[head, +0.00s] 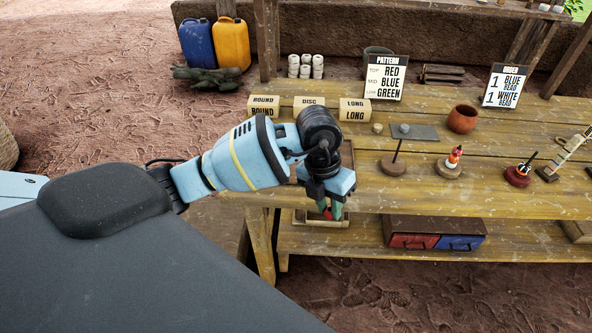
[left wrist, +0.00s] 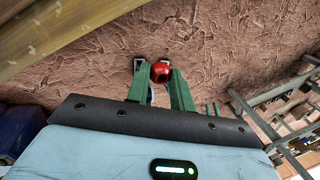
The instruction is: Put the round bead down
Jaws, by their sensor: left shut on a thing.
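A red round bead (left wrist: 160,71) is between the green fingertips of my left gripper (left wrist: 157,72) in the left wrist view. In the head view the same gripper (head: 332,211) points down at the table's front edge, with a bit of the red bead (head: 326,213) showing at its fingers. Boxes labelled round (head: 263,107), disc (head: 309,104) and long (head: 355,110) stand in a row on the tabletop, behind the gripper. My right gripper is not in view.
The table (head: 420,190) carries a grey mat (head: 414,132), a clay cup (head: 463,119), upright pegs on round bases and two signs. A shallow tray (head: 345,221) lies below the gripper on the lower shelf, beside a drawer box (head: 434,225) with red and blue fronts.

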